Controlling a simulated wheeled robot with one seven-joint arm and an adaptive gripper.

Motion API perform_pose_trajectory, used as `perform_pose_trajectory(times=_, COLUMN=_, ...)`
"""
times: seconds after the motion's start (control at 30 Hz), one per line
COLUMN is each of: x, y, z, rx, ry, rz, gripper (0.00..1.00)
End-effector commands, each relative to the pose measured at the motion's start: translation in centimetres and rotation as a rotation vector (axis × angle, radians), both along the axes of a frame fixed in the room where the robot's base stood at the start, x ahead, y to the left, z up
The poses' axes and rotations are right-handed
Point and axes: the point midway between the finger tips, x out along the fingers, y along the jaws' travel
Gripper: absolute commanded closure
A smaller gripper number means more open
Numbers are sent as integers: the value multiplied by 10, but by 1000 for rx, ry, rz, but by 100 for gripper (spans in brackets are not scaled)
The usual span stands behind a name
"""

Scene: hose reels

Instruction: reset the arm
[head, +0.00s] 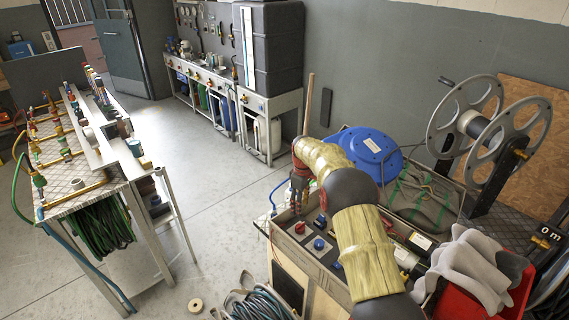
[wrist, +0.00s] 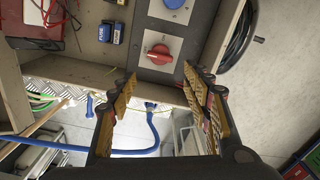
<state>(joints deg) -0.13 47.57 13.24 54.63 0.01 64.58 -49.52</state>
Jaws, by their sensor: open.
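My gripper (wrist: 158,84) is open and empty, with its two fingers spread apart in the wrist view. Between and beyond the fingertips is a grey panel with a red rotary switch (wrist: 158,54) and a blue one (wrist: 173,4). No contact with the switches is visible. In the head view my gripper (head: 298,190) hangs at the end of my bent arm, over the back left edge of the workbench (head: 283,243). My arm, with yellow-brown links and dark joints, reaches up from the bottom of the picture and hides part of the bench.
A blue hose (wrist: 150,140) runs below the fingers. A blue round reel (head: 370,150) and a large grey hose reel (head: 480,125) stand right of my arm. A fittings table (head: 75,185) is at left. The floor (head: 205,195) between is clear.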

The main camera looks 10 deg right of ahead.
Motion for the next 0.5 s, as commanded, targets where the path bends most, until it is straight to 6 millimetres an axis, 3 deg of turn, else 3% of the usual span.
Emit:
perform_pose_trajectory(times=0.27, x=3, y=0, z=-1, rx=1, ry=-13, rz=-111, gripper=51)
perform_pose_trajectory(times=0.4, x=-27, y=0, z=-33, rx=-6, ry=47, rz=-237, gripper=51)
perform_pose_trajectory(times=0.5, x=-49, y=0, z=-39, rx=-12, ry=74, rz=-311, gripper=51)
